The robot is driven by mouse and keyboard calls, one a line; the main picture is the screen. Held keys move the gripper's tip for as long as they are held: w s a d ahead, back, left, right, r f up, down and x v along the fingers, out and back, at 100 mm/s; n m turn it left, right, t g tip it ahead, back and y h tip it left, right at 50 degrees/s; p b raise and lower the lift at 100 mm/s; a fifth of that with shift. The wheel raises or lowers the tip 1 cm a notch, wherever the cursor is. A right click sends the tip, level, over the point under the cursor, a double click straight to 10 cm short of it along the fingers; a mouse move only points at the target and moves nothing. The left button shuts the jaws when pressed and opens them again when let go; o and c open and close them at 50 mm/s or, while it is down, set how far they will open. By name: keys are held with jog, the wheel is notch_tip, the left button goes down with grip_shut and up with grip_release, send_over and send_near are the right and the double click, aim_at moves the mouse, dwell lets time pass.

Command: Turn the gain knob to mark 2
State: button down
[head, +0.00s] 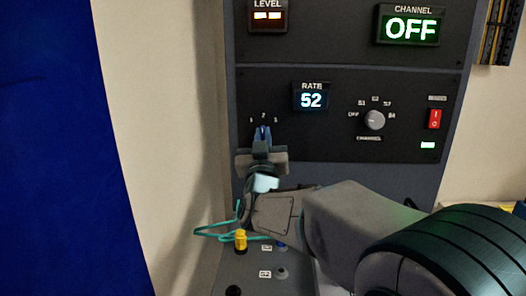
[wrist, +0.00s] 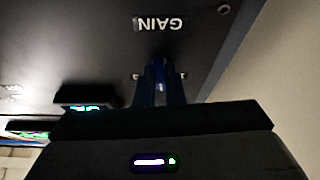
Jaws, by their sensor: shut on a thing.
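My gripper (head: 262,139) is at the lower left of the dark panel in the head view, with its fingers pointing into the panel. It is shut on the gain knob (wrist: 159,72), a small dark blue knob between the fingertips in the wrist view. The GAIN label (wrist: 160,24) shows upside down there, clear of the fingers. In the head view the marks 1, 2 and 3 (head: 263,116) show just above the fingertips, with 2 in the middle. The fingers hide most of the knob, and I cannot tell surely which mark its pointer faces.
A RATE display (head: 311,98) reading 52 is right of the gripper. Further right are a grey CHANNEL knob (head: 374,120) and a red switch (head: 434,119). The CHANNEL display (head: 411,28) above reads OFF.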

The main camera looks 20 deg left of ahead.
jog(key=shift+f+m+h+b, duration=0.15)
jog(key=shift+m+h+b, duration=0.25)
jog(key=shift+m, duration=0.3)
jog(key=c, duration=1.5)
grip_release()
jog(key=shift+s, duration=0.1)
jog(key=b+v, duration=0.1)
jog(key=v, duration=1.2)
jog(key=shift+s+f, duration=0.2)
jog(key=shift+s, duration=0.1)
